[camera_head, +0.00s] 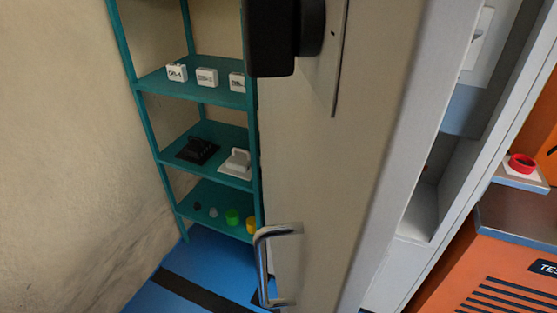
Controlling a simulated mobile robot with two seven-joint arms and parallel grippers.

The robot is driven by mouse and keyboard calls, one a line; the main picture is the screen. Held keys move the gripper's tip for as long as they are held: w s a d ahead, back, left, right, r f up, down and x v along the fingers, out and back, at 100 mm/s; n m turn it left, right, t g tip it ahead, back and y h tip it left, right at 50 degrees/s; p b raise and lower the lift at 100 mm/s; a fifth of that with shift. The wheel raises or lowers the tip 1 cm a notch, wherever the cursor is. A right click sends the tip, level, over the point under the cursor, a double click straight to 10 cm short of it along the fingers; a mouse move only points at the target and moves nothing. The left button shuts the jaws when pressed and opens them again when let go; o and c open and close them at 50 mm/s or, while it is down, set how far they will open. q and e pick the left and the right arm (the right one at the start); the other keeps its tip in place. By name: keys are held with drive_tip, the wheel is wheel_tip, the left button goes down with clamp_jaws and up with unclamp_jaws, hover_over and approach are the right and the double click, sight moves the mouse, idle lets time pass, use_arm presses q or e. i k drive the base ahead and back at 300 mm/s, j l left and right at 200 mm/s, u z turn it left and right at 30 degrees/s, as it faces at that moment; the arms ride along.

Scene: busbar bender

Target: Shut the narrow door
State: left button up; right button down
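A tall, narrow, light grey door (340,190) stands open close in front of me and fills the middle of the view. A bent chrome handle (262,262) is on its left face, low down. A black knob-like fitting (272,38) on a metal plate (328,70) sits higher on the same face. To the right of the door's edge is the opening of a grey cabinet (425,215), with a white panel inside. The door's top and bottom are outside the view. Neither of my grippers is in view.
A teal shelf rack (205,175) stands behind the door on the left, holding small white labelled blocks, a black and a white handled piece and coloured buttons. The blue floor (195,270) has a black stripe. An orange machine (500,275) with a red ring (522,163) is at right.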

sight(347, 138)
drive_tip(key=j+z, duration=0.4)
drive_tip(key=k+l, duration=0.25)
drive_tip(key=k, duration=0.15)
drive_tip(key=k+l, duration=0.25)
drive_tip(key=k, duration=0.15)
drive_tip(key=k+j+u, duration=0.1)
drive_tip(key=k, duration=0.4)
